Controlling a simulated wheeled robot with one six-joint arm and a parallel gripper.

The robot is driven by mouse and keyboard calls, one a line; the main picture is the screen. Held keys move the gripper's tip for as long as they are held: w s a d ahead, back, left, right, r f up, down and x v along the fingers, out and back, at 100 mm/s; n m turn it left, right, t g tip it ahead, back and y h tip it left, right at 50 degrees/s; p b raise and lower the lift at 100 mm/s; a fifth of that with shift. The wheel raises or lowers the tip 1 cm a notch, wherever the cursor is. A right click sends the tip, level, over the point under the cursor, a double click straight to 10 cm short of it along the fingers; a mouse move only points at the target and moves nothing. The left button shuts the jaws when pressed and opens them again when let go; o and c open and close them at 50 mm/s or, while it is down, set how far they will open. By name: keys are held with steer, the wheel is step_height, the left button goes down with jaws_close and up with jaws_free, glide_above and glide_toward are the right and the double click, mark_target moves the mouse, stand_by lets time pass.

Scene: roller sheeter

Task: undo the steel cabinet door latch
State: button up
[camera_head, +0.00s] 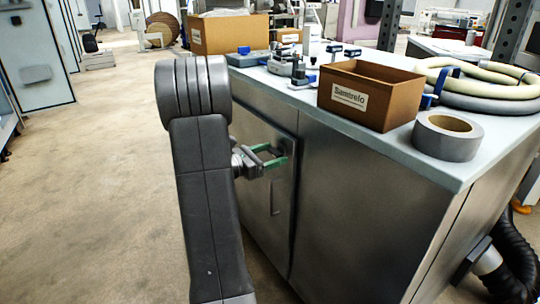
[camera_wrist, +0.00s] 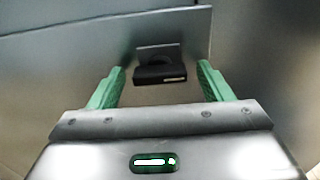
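The steel cabinet (camera_head: 345,215) stands right of my arm, with its door (camera_head: 277,205) on the left part of the front. In the wrist view the door panel (camera_wrist: 90,60) fills the background. The latch (camera_wrist: 160,73), a small black piece on a grey plate, shows between my fingertips. My gripper (camera_head: 275,157) is at the upper part of the door in the head view. In the wrist view its two green fingers (camera_wrist: 160,80) are apart, one on each side of the latch, with gaps between. I cannot tell how deep the fingers reach around it. The latch is not clearly seen in the head view.
The cabinet top carries an open cardboard box (camera_head: 370,94), a roll of grey tape (camera_head: 447,136), coiled hoses (camera_head: 480,85) and small tools (camera_head: 290,70). A black corrugated hose (camera_head: 515,255) is at the lower right. The floor (camera_head: 90,190) to the left is clear.

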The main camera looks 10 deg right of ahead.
steer(key=shift+a, duration=0.1)
steer(key=p+v, duration=0.3)
steer(key=v, duration=1)
steer(key=shift+s+a, duration=0.15)
steer(key=shift+a, duration=0.15)
steer(key=b+x, duration=0.2)
steer(key=x, duration=1)
steer(key=shift+d+b, duration=0.3)
steer(key=shift+b, duration=0.1)
steer(key=shift+w+d, duration=0.3)
steer(key=shift+d, duration=0.3)
